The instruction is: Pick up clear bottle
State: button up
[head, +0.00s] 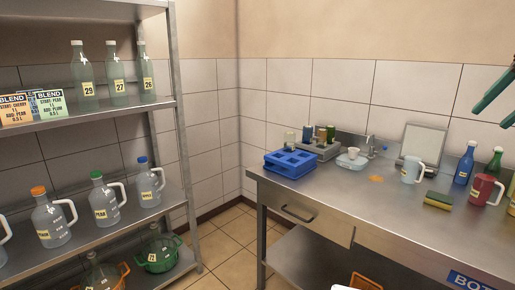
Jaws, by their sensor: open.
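Three clear bottles with pale caps and yellow labels stand upright on the upper shelf at the left: bottle 29 (84,77), bottle 27 (117,74) and bottle 26 (146,73). I cannot tell which one the task means. My gripper (489,117) shows only as two dark teal fingers at the upper right edge. They are apart with nothing between them, above the bench and far from the shelf bottles. The rest of the gripper is out of frame.
Clear handled jugs (109,204) stand on the middle shelf (130,227). Open floor (222,243) lies between.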

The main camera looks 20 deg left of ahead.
aim_at(290, 137)
jog(key=k+u, duration=0.15)
jog(key=u, duration=0.2)
jog(key=k+u, duration=0.2)
jog(key=u, duration=0.15)
jog(key=l+z, duration=0.1)
jog(key=l, duration=0.85)
jog(key=z, duration=1.95)
jog(key=u, duration=2.3)
jog(key=i+j+z, duration=0.1)
jog(key=i+j, duration=0.2)
jog(key=j, duration=0.1)
